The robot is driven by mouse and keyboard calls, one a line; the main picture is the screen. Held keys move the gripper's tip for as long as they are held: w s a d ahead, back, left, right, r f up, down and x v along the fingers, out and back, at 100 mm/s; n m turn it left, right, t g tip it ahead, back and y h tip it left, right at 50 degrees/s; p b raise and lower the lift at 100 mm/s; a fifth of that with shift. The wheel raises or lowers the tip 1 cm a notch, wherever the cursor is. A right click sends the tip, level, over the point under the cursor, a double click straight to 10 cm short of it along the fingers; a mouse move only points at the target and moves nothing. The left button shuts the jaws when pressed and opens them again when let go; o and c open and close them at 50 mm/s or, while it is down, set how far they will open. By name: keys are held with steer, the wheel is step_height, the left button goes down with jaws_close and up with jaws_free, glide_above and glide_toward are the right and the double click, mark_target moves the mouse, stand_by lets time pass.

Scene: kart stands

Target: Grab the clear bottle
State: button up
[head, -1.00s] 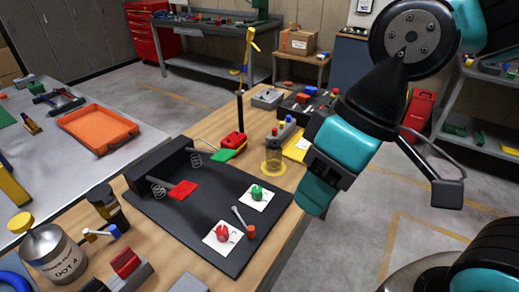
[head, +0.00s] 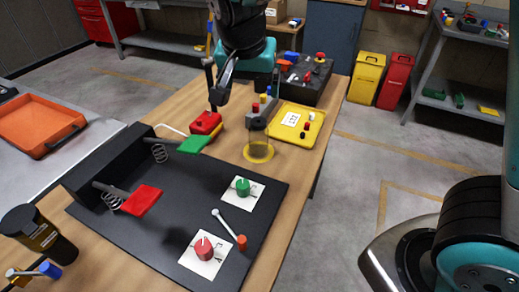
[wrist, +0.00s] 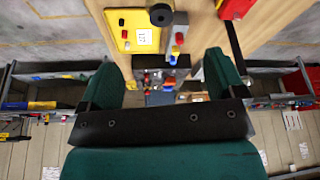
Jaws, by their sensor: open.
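The clear bottle (head: 258,142) stands upright on the wooden bench, inside a yellow ring, just beyond the black board's far right corner. It is see-through, with a dark grey top. In the wrist view a round dark piece (wrist: 160,15) at the top edge looks like its cap; its body is hard to make out there. My gripper (head: 260,58) hangs above the far part of the bench, beyond the bottle. In the wrist view my gripper (wrist: 162,75) has its two teal fingers wide apart with nothing held between them.
A yellow tray (head: 315,133) is right of the bottle. A red block (head: 206,123) and a green paddle (head: 194,144) are to its left. A small block with coloured buttons (head: 262,102) stands behind it. The black board (head: 150,240) fills the near bench.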

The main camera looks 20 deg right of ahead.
mark_target(258, 122)
steer(key=shift+m, duration=0.6)
steer(key=x, duration=0.4)
steer(key=p+x, duration=0.1)
steer(key=x, duration=0.3)
steer(key=w+x, duration=0.1)
steer(key=x, duration=0.3)
steer(key=shift+w+d+r, duration=0.1)
steer(key=shift+d, duration=0.05)
steer(key=shift+h, duration=0.3)
steer(key=shift+p+x, duration=1.05)
steer(key=shift+x, duration=2)
steer(key=shift+d, duration=0.1)
steer(key=c, duration=1)
steer(key=shift+r, duration=0.1)
